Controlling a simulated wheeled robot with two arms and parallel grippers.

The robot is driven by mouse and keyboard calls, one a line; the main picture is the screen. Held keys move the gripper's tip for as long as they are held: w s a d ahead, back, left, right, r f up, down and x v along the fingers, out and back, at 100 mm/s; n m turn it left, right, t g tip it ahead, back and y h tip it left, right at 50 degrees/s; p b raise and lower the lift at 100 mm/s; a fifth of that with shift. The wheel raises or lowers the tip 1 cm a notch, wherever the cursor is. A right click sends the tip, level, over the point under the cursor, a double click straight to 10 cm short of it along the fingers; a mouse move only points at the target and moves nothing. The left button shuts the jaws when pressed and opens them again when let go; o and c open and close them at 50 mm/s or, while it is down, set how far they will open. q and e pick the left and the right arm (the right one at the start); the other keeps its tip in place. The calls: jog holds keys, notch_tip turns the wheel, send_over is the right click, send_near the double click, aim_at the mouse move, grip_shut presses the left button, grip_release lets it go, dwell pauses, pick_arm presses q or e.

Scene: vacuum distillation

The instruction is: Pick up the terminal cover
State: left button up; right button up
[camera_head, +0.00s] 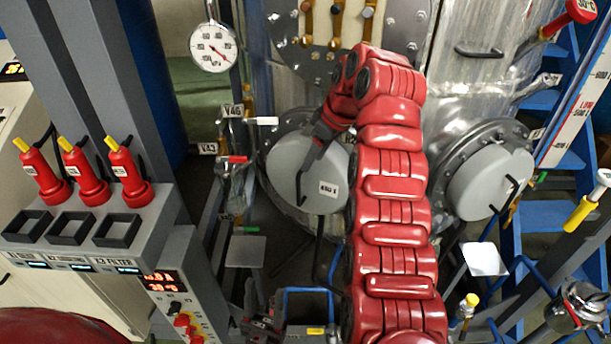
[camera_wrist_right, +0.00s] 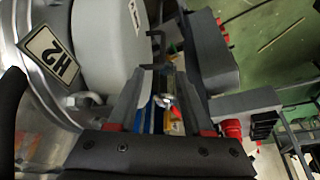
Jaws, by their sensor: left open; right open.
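A round grey cover (camera_head: 283,172) with a small white label sits on a bolted flange at the lower middle of the vessel in the head view. A second grey round cover (camera_head: 487,185) with a black handle is to its right. I cannot tell from labels which is the terminal cover. My right gripper (camera_head: 304,180) is open in front of the left cover, beside its handle. In the right wrist view, its fingers (camera_wrist_right: 160,78) stand apart near a dark handle, with the grey cover (camera_wrist_right: 98,40) at upper left. Contact cannot be told.
A grey rack (camera_head: 150,215) with several red bottles stands at the left. A pressure gauge (camera_head: 213,47) and valve pipes are left of the covers. Blue steps (camera_head: 540,215) are at the right. My red arm hides part of the middle.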

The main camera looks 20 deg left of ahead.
aim_at(299, 188)
jog(key=p+x, duration=0.2)
jog(key=x, duration=0.6)
jog(key=shift+s+a+f+p, duration=0.1)
jog(key=shift+a+f+p, duration=0.05)
jog(key=shift+f+p, duration=0.35)
jog(key=p+x, duration=0.2)
jog(key=x, duration=0.1)
jog(key=shift+s+f, duration=0.2)
jog(key=shift+s, duration=0.05)
jog(key=shift+w+f, duration=0.1)
jog(key=shift+f, duration=0.35)
grip_shut()
